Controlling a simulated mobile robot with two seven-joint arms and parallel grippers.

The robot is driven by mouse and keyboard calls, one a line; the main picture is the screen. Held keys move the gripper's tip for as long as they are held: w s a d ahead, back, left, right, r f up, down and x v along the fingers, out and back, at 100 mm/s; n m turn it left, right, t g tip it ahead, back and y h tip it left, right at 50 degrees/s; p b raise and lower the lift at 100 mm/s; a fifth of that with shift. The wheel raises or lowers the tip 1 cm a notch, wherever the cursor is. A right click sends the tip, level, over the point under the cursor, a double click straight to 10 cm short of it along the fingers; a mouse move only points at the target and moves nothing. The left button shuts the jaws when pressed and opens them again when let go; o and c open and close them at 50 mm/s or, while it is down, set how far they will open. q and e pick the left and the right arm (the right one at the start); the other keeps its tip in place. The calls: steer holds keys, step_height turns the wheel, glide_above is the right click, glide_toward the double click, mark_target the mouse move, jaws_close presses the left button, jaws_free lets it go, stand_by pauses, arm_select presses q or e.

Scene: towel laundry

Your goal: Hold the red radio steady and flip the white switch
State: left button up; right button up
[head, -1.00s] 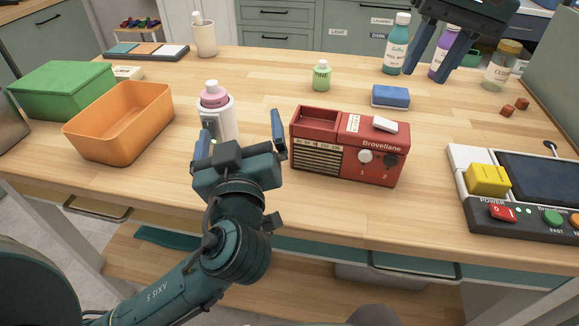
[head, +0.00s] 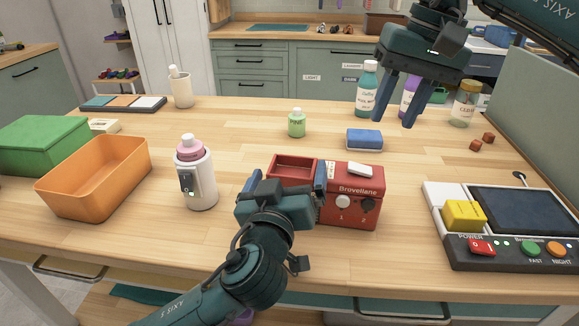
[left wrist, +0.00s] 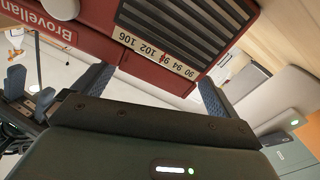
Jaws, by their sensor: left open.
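The red radio (head: 360,212) stands upright on the wooden table, with a white knob and a dark knob on its front. A white rocker-like switch (head: 366,170) sits on its top at the right. My left gripper (head: 286,177) is open at the radio's left front, hiding much of its grille. In the left wrist view, the radio's front with its dial strip (left wrist: 160,55) lies just ahead of the spread fingers (left wrist: 155,88); contact cannot be told. My right gripper (head: 394,115) is open and empty, above the table behind the radio.
A white bottle (head: 200,187) with a pink cap stands left of my left gripper, near an orange bin (head: 95,185). A blue sponge (head: 364,140) lies behind the radio. Several bottles stand at the back. A control panel (head: 500,250) is at the right.

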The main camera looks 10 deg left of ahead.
arm_select(q)
steer(key=shift+w, duration=1.55)
